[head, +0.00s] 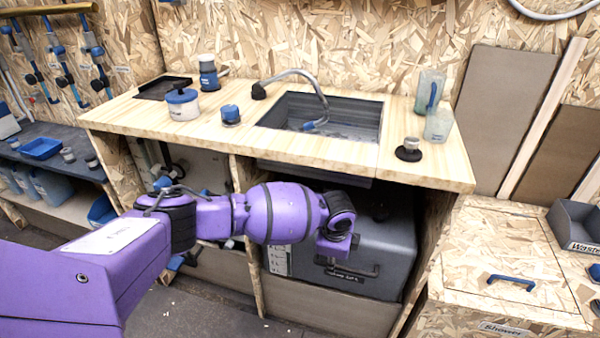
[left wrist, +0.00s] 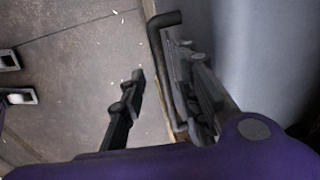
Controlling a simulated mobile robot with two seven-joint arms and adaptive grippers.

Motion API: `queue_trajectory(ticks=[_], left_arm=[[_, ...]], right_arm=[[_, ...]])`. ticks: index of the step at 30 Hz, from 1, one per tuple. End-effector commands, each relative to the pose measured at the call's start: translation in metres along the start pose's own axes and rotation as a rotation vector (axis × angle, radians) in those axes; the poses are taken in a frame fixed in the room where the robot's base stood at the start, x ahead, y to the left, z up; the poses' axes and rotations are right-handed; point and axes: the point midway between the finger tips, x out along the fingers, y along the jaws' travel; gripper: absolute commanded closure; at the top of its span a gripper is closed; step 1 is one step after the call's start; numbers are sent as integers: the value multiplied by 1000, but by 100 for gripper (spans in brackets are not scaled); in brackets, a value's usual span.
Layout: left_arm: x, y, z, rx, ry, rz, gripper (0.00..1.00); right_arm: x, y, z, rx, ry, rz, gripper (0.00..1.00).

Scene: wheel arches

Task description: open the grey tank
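The grey tank (head: 395,245) stands in the right bay under the sink counter, with a black bar handle (head: 366,272) on its front. In the left wrist view its pale grey face (left wrist: 265,45) fills the right side, with the bent handle bar (left wrist: 163,70) beside it. My left gripper (left wrist: 160,95) is open, with its fingers apart. The handle bar appears between them, nearer the right finger; I cannot tell whether they touch. In the head view my left arm reaches across the bay and its gripper (head: 345,268) is at the handle, partly hidden. My right gripper is not in view.
The wooden counter (head: 330,152) with the sink (head: 340,115) overhangs the tank. A low board (head: 330,305) stands below the tank. A wooden box with a blue handle (head: 511,281) stands at right. Dark floor (head: 190,315) is clear in front.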

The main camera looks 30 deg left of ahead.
Motion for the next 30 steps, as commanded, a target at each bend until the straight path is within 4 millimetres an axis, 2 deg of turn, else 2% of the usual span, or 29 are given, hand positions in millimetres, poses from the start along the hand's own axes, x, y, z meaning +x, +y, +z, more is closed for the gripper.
queue_trajectory(ticks=[6,14,15,22,30], left_arm=[[19,-3,-2,1,3,-5,70],[20,-3,-2,1,4,-6,70],[20,-3,-2,1,4,-6,71],[20,-3,-2,1,4,-5,100],[20,-2,-2,1,4,-4,100]], right_arm=[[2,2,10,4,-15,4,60],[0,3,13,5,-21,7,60],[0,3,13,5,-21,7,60],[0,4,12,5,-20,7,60],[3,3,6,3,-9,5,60]])
